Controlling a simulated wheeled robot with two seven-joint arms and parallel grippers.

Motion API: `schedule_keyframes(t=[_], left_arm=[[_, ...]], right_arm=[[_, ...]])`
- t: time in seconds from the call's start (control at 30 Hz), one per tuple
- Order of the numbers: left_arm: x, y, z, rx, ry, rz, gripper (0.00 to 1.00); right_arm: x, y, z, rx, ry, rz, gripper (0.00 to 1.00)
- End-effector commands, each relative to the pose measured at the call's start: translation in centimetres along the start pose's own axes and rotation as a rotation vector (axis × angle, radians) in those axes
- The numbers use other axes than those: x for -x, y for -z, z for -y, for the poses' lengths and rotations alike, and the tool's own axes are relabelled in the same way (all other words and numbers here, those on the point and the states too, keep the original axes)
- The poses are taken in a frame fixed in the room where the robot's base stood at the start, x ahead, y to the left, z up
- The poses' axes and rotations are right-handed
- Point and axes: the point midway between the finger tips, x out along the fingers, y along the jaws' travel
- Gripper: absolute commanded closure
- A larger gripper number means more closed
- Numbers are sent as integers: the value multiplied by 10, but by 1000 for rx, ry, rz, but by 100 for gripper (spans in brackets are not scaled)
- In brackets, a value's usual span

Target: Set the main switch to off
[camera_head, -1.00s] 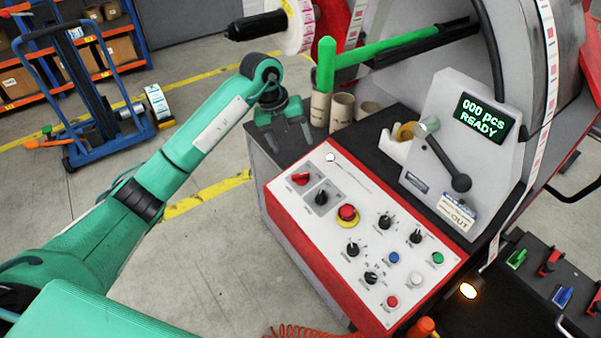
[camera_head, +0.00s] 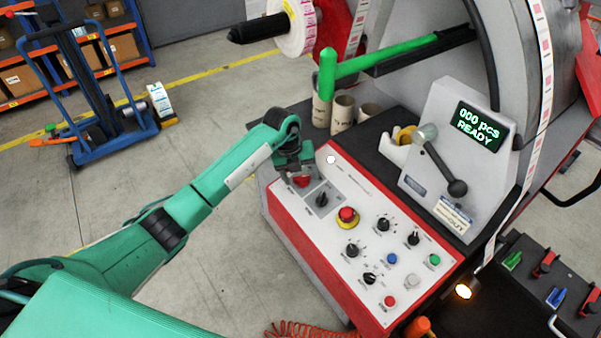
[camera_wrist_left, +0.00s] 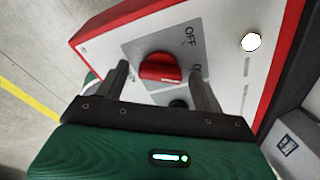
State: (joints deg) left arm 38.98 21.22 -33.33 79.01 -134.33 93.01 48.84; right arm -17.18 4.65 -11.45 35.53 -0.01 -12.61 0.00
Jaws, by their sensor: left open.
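The main switch is a red rotary knob (camera_wrist_left: 160,68) on a grey plate at the upper left corner of the control panel (camera_head: 340,210). In the left wrist view the plate carries the word OFF near the knob. In the head view the knob (camera_head: 301,181) is partly covered by my left gripper (camera_head: 293,178). My left gripper, also in the left wrist view (camera_wrist_left: 160,80), is open, with one finger on each side of the red knob. Contact with the knob cannot be told. My right gripper is not in view.
A black selector (camera_head: 322,199) sits just beside the main switch. A red emergency stop button (camera_head: 347,215) and several knobs and buttons fill the panel. Cardboard cores (camera_head: 342,113) stand behind the panel. A lever (camera_head: 440,160) projects near the display (camera_head: 480,126).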

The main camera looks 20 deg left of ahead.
Motion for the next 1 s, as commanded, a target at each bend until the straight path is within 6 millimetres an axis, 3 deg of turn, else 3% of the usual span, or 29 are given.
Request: schedule_keyframes(t=[0.3,0.53,0.57,1.0], left_arm=[[-3,0,0,-1,0,1,31],[-3,0,0,-1,0,1,74],[-3,0,0,0,0,1,76],[-1,-1,-1,99,14,1,76]], right_arm=[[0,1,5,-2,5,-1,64],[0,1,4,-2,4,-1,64],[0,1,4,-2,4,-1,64],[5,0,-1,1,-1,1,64]])
